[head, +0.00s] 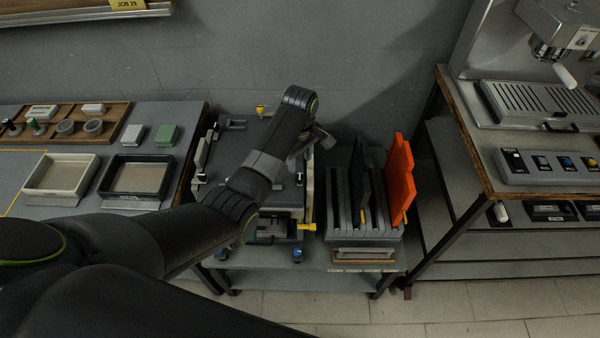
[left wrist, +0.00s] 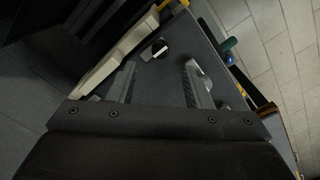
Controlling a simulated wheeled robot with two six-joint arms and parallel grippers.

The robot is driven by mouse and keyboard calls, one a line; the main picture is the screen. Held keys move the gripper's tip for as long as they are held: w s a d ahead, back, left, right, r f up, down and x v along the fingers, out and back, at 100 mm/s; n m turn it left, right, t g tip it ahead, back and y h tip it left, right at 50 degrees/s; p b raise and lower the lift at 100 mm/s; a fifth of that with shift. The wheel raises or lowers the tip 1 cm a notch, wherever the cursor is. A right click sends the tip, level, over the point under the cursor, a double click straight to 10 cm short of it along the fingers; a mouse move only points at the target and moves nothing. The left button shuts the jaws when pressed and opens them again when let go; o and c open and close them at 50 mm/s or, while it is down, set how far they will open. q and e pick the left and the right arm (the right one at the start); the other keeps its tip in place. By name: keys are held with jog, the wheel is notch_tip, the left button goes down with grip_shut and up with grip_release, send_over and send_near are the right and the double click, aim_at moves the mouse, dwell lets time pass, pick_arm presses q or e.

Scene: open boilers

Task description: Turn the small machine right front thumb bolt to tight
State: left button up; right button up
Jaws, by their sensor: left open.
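The small machine (head: 238,150), with a dark flat top, stands on a low bench in the middle of the head view. Two blue thumb bolts show low on its front; the right front one (head: 297,254) is below the yellow lever (head: 306,226). My left gripper (head: 308,150) is over the machine's right side, behind and above that bolt, not touching it. In the left wrist view my left gripper (left wrist: 160,68) has its fingers apart and empty over a grey plate. A blue-green knob (left wrist: 229,45) shows beyond the plate's edge. My right gripper is not in view.
A grey slotted rack (head: 345,215) with a dark board and an orange board (head: 399,170) stands just right of the machine. A bench with trays (head: 60,176) is at the left. A coffee machine (head: 540,100) stands on the right table. Tiled floor is clear in front.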

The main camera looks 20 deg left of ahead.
aim_at(300, 176)
pick_arm(q)
notch_tip(300, 176, down, 7)
jog(key=shift+r, duration=0.1)
dwell(0.4)
grip_shut()
